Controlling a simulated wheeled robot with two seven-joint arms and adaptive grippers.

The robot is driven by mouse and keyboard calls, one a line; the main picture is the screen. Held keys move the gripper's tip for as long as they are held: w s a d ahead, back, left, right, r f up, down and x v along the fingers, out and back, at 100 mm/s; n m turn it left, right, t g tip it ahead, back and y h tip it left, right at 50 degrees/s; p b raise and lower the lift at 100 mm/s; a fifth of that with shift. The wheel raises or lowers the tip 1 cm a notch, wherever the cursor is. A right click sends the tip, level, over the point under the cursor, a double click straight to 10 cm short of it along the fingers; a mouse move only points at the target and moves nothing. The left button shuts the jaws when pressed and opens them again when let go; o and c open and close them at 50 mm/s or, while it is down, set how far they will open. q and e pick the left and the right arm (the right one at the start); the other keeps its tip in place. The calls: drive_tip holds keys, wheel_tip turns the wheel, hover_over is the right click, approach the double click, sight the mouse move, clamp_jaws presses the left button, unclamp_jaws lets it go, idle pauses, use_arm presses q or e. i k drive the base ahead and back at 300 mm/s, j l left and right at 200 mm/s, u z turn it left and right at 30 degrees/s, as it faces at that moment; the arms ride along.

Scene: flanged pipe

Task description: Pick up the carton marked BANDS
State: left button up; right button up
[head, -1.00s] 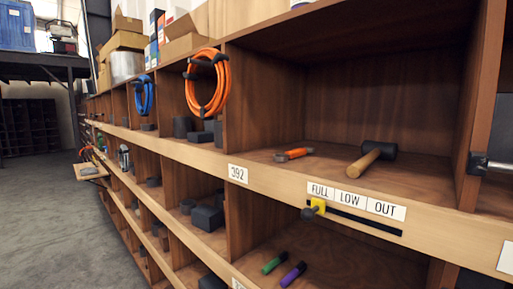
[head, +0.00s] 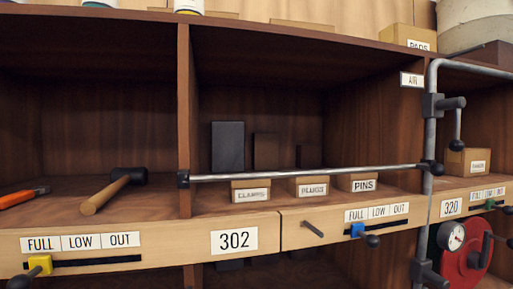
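I cannot make out a carton that clearly reads BANDS. In the head view, three small cartons stand behind a metal bar in the middle bay: CLAMPS (head: 251,184), PLUGS (head: 308,178) and PINS (head: 357,176). Another carton (head: 466,157) stands in the bay at the right; its label is too small to read surely. A carton on top of the shelf (head: 408,34) has a label that looks like PADS, its lower part cut by the shelf edge. Neither of my grippers is in view.
The horizontal bar (head: 300,173) crosses the middle bay's front, meeting an upright grey pipe (head: 430,130). A gauge (head: 452,236) and red wheel (head: 466,262) are below right. A mallet (head: 115,188) lies in the left bay. Slider knobs and a peg stick out from the shelf front.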

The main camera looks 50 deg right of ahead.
sight(470, 161)
drive_tip(key=z, duration=3.1)
drive_tip(key=i+l+u, duration=0.4)
drive_tip(key=l, duration=0.2)
drive_tip(key=i+l+u, duration=0.1)
drive_tip(key=l+u, duration=0.25)
drive_tip(key=l, duration=0.25)
drive_tip(key=i+l+u, duration=0.1)
drive_tip(key=l+u, duration=0.3)
drive_tip(key=l, duration=0.3)
drive_tip(key=l+u, duration=0.4)
drive_tip(key=l, duration=0.35)
